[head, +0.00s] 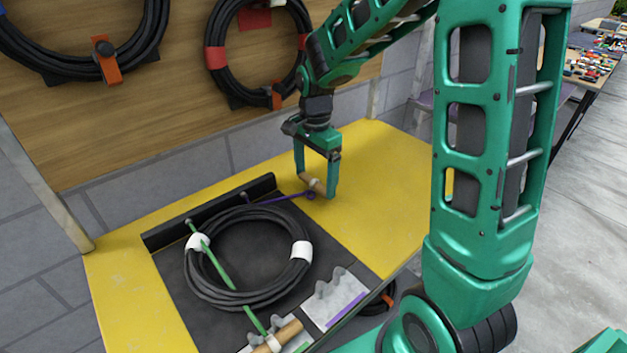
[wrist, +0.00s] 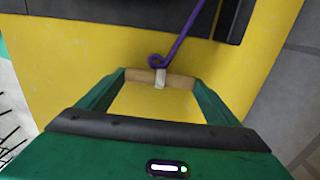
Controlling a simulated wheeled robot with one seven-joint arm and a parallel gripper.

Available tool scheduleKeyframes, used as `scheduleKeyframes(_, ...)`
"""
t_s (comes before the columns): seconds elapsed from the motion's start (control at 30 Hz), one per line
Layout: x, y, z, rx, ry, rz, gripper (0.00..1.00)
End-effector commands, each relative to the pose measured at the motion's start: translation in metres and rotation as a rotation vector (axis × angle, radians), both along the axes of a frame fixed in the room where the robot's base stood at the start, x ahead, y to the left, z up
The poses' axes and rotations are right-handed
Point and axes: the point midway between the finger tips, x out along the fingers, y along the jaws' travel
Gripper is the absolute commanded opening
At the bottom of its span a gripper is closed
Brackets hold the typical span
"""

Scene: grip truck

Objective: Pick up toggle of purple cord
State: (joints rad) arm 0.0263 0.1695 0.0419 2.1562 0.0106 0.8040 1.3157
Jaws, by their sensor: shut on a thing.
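The toggle (wrist: 178,81) is a short light wooden bar with a pale band around its middle. In the wrist view it lies crosswise between the two fingertips. The purple cord (wrist: 178,45) ends in a loop beside the toggle's middle and runs away past the black mat's edge. My gripper (head: 317,186) is shut on the toggle, one finger at each end, over the yellow tabletop. In the head view the purple cord (head: 275,197) runs left from the toggle to the black ledge. Whether the toggle touches the tabletop I cannot tell.
A coiled black cable (head: 230,292) lies on the black mat left of my gripper, with a green cord (head: 216,262) across it. A second wooden toggle (head: 279,338) sits at the front. Coiled cables hang on the wooden board (head: 150,120) behind. The yellow table (head: 385,165) is clear on the right.

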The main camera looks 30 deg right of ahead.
Motion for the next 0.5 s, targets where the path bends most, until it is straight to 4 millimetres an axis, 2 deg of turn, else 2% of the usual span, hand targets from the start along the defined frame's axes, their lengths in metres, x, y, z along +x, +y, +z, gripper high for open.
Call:
scheduleKeyframes(0.2, 0.001, 0.001, 0.035, 0.001, -0.006, 0.001, 0.63)
scheduleKeyframes(0.5, -0.026, 0.054, 0.067, 0.000, -0.003, 0.004, 0.63)
